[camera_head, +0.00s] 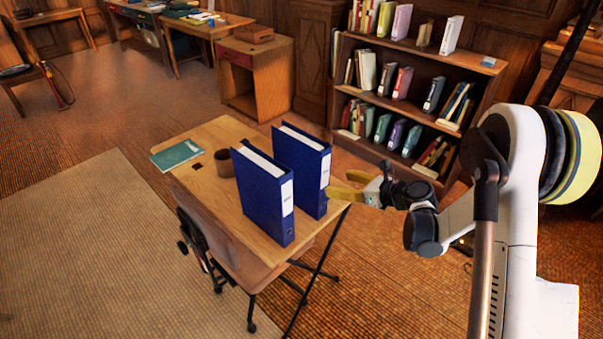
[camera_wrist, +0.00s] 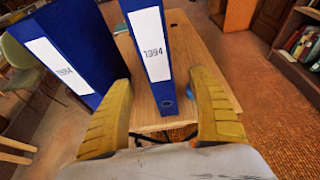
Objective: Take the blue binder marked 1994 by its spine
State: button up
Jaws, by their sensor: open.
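Two blue binders stand upright on a small wooden desk (camera_head: 212,140), spines with white labels facing my gripper. The binder farther right (camera_head: 300,172) is nearest my gripper (camera_head: 346,190). In the wrist view this binder (camera_wrist: 170,85) has a label that seems to read 1994, and its spine lies between my yellow fingers (camera_wrist: 160,78). My gripper is open, the fingers on either side of the spine with a gap to each. The other binder (camera_head: 265,197) also shows in the wrist view (camera_wrist: 75,45), left of the left finger; its label digits are hard to read.
A brown cup (camera_head: 225,163) and a green book (camera_head: 177,155) are on the desk behind the binders. A chair (camera_head: 215,235) stands at its front left. A bookshelf (camera_head: 410,50) full of books is behind. Open floor lies to the right.

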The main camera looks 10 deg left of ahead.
aim_at(325, 182)
jog(key=b+x, duration=0.1)
jog(key=x, duration=0.3)
jog(key=shift+w+a+f, duration=0.2)
jog(key=shift+a+f, duration=0.05)
jog(key=shift+f, duration=0.05)
jog(key=b+x, duration=0.1)
jog(key=x, duration=0.1)
jog(key=b+x, duration=0.1)
jog(key=x, duration=0.1)
jog(key=shift+s+a+f+b, duration=0.1)
jog(key=shift+a+f+b, duration=0.15)
jog(key=shift+f, duration=0.25)
jog(key=shift+a, duration=0.1)
jog(key=shift+r, duration=0.15)
jog(key=c, duration=1.5)
